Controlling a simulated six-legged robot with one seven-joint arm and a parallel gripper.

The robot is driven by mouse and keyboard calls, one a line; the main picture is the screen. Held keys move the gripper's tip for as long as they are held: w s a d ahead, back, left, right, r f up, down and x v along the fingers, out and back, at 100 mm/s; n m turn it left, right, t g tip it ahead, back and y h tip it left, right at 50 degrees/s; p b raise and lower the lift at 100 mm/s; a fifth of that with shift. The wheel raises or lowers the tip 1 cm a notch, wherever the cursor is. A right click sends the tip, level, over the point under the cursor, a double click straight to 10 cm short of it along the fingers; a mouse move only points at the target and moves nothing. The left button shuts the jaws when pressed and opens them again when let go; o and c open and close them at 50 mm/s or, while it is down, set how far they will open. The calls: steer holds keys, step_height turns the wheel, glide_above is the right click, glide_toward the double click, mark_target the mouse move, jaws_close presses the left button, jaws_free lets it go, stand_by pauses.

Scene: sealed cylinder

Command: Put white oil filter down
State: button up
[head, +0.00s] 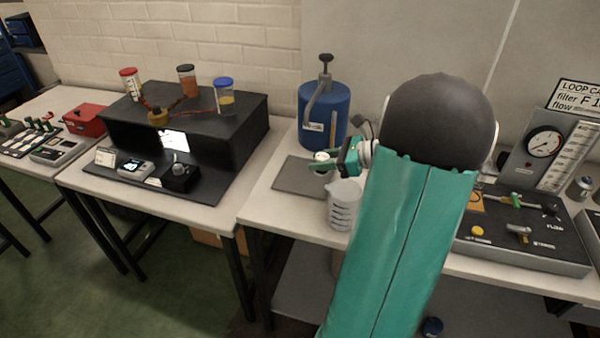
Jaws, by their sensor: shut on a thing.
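My gripper (325,163) is shut on a small white round thing, the white oil filter (321,156). It holds the filter over the grey mat (292,180) on the bench, in front of the blue tank. From this view I cannot tell whether the filter touches the mat. My green arm with its dark round joint comes in from the lower right and hides part of the bench behind it.
A blue tank (337,117) with a pump handle stands just behind my gripper. A flow panel with a gauge (545,142) is at right. A black stand (240,112) with jars is on the left table.

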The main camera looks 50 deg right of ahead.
steer(key=w+d+f, duration=0.2)
steer(key=w+f, duration=0.1)
steer(key=w, duration=0.2)
glide_above(302, 181)
steer(key=f, duration=0.4)
steer(key=shift+s+f, duration=0.3)
steer(key=shift+f, duration=0.1)
steer(key=shift+w+f, duration=0.2)
steer(key=shift+f, duration=1.45)
steer(key=shift+f, duration=0.15)
steer(key=o, duration=1)
steer(key=shift+c, duration=0.2)
